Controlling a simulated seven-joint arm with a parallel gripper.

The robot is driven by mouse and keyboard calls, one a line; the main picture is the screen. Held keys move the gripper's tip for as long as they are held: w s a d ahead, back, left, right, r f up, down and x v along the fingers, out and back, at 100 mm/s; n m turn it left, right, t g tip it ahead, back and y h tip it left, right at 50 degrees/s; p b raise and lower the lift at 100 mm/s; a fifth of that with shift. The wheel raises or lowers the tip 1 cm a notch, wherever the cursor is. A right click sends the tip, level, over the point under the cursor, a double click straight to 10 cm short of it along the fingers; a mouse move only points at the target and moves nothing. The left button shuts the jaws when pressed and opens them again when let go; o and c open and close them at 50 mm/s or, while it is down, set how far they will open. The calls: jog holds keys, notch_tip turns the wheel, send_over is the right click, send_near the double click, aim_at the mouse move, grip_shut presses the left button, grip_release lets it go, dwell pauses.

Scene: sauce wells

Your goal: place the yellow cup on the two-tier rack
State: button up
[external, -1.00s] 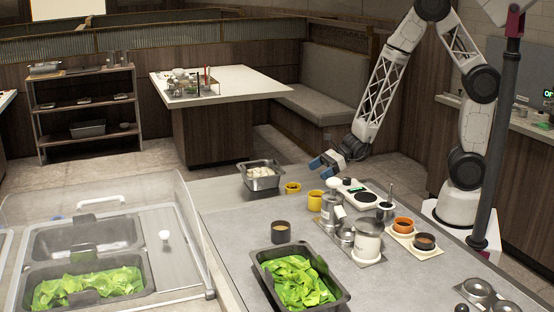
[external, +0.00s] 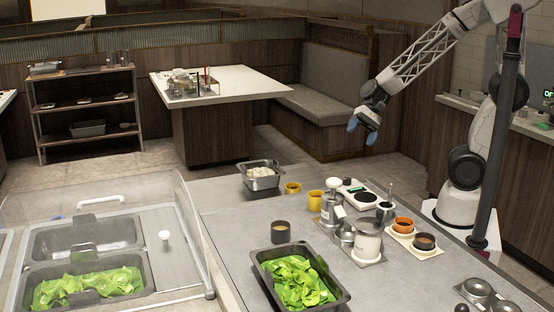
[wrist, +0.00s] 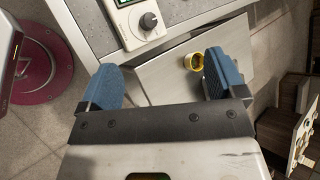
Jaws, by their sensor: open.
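A yellow cup (external: 315,201) stands upright on the steel counter, left of a white appliance. A second, lower yellow vessel (external: 292,188) sits just behind it, by the metal pan. My gripper (external: 362,130) is raised well above the counter, behind and to the right of both. In the wrist view my gripper (wrist: 162,72) is open with nothing between its blue fingers. A yellow vessel (wrist: 194,62) shows beyond the right finger, seen from above; I cannot tell which of the two it is. I cannot clearly make out a two-tier rack; a dark shelf unit (external: 84,103) stands far back left.
A white appliance with a knob (wrist: 147,19) shows in the wrist view.

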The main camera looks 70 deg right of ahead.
jog(key=s+d+r+n+h, duration=0.4)
jog(key=s+d, duration=0.1)
jog(key=d, duration=0.2)
jog(key=s+d+r+n+t+h, duration=0.1)
jog(key=s+d+r+n+h, duration=0.4)
jog(key=d, duration=0.3)
jog(key=shift+s+d+n+h, duration=0.25)
jog(key=shift+s+n+h, duration=0.05)
jog(key=shift+s, duration=0.35)
jog(key=w+a+f+m+g+y, duration=0.3)
jog(key=w+a+f+g+y, duration=0.25)
jog(key=a, duration=0.45)
jog(key=w+a+f+m+g+y, duration=0.35)
jog(key=w+a+f, duration=0.25)
jog(key=w+a, duration=0.35)
jog(key=m+y, duration=0.6)
jog(key=y, duration=0.1)
send_near(317, 194)
jog(key=shift+s+d+r+g, duration=0.15)
jog(key=shift+r+g, duration=0.25)
jog(key=shift+r, duration=0.25)
jog(key=shift+w+a+f+m+y, duration=0.35)
jog(key=shift+a+f+m+y, duration=0.05)
jog(key=shift+f+m, duration=0.1)
jog(key=shift+s+a, duration=0.1)
jog(key=shift+a, duration=0.05)
jog(key=shift+x, duration=5.85)
